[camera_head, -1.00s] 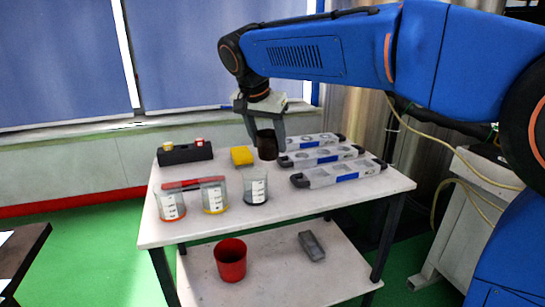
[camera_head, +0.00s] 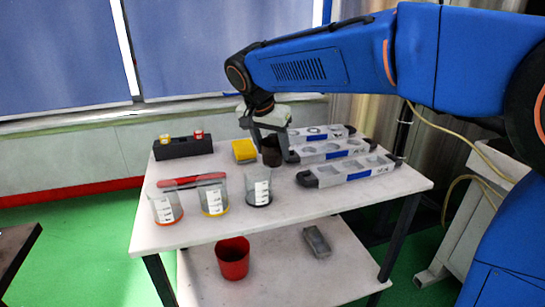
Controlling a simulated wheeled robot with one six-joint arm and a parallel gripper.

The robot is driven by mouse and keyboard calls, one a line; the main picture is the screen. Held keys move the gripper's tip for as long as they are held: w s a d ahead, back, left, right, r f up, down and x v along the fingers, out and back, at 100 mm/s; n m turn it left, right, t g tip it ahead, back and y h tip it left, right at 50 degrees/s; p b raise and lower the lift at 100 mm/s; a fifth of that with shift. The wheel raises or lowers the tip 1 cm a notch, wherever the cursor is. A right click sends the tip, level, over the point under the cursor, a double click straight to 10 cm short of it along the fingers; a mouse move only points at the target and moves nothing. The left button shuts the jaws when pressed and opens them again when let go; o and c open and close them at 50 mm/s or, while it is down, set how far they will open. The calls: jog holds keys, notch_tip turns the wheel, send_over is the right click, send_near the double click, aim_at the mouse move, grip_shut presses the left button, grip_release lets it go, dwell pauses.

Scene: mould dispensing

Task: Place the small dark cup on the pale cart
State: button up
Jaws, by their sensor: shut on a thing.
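The small dark cup (camera_head: 271,152) is upright at the back middle of the pale cart's top (camera_head: 300,212). My gripper (camera_head: 270,143) reaches down from above and is shut on the cup. The cup looks low, at or just above the cart top; I cannot tell whether its base touches. The gripper's fingers hide part of the cup's upper side.
A yellow block (camera_head: 244,151) is just left of the cup, and grey moulds (camera_head: 350,170) are close on its right. A black holder (camera_head: 183,147) stands at the back left. Clear beakers (camera_head: 258,188) with a red bar (camera_head: 192,181) stand in front. A red cup (camera_head: 232,260) is on the lower shelf.

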jog(key=shift+f, duration=1.35)
jog(key=shift+f, duration=0.15)
jog(key=o, duration=1.1)
